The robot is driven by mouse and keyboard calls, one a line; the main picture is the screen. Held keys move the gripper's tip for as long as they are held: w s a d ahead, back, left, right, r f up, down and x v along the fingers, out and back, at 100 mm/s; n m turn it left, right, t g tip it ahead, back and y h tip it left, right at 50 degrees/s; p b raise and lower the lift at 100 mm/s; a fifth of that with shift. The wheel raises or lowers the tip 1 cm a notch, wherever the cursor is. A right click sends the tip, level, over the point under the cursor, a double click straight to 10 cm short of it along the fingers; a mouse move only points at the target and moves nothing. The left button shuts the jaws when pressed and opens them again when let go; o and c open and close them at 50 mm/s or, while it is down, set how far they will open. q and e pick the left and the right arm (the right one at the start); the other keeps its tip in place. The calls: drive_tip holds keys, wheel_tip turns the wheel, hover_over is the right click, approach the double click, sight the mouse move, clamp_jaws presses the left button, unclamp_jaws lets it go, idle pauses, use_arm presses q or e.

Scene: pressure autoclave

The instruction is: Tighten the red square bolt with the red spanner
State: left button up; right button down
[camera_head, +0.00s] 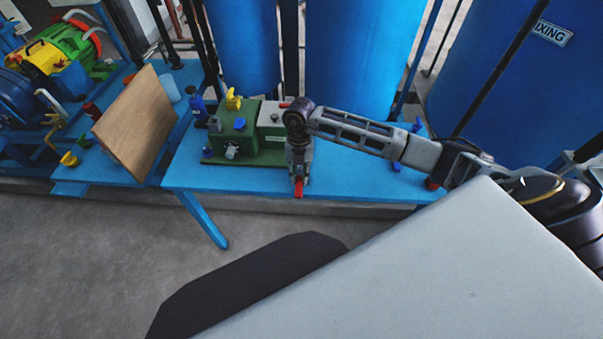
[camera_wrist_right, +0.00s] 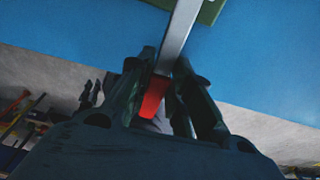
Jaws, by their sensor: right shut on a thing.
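My right gripper (camera_head: 299,182) hangs over the front edge of the blue table (camera_head: 240,181), in front of the green machine (camera_head: 266,157). It is shut on the red spanner (camera_head: 299,190), whose red end shows below the fingers. In the right wrist view the fingers (camera_wrist_right: 160,95) close around the red handle (camera_wrist_right: 153,97), and the grey metal shaft (camera_wrist_right: 179,35) runs up towards a green surface (camera_wrist_right: 210,10). The spanner's far end is out of frame there. I cannot clearly make out the red square bolt; my arm covers part of the machine. My left gripper is not in view.
A brown board (camera_head: 134,122) leans at the left of the table. Blue tanks (camera_head: 362,60) stand behind the machine. Yellow (camera_head: 233,99) and blue (camera_head: 239,123) handles sit on the machine. Small blue and red parts lie at the table's right. Grey floor is clear in front.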

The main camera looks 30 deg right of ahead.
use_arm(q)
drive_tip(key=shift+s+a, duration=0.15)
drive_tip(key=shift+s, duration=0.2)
use_arm(e)
drive_tip(key=shift+w+a+m, duration=0.15)
drive_tip(key=shift+a+m, duration=0.1)
drive_tip(key=shift+m, duration=0.15)
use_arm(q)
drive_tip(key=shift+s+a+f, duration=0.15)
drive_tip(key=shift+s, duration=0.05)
use_arm(e)
drive_tip(key=shift+w+a, duration=0.1)
use_arm(q)
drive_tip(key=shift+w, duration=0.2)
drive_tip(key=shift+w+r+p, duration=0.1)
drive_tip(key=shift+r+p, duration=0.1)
drive_tip(key=shift+p, duration=0.1)
use_arm(e)
drive_tip(key=shift+r, duration=0.15)
use_arm(q)
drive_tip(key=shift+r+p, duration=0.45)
drive_tip(key=shift+p, duration=0.05)
use_arm(e)
drive_tip(key=shift+r, duration=0.6)
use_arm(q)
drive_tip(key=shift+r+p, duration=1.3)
use_arm(e)
drive_tip(key=shift+r, duration=1.75)
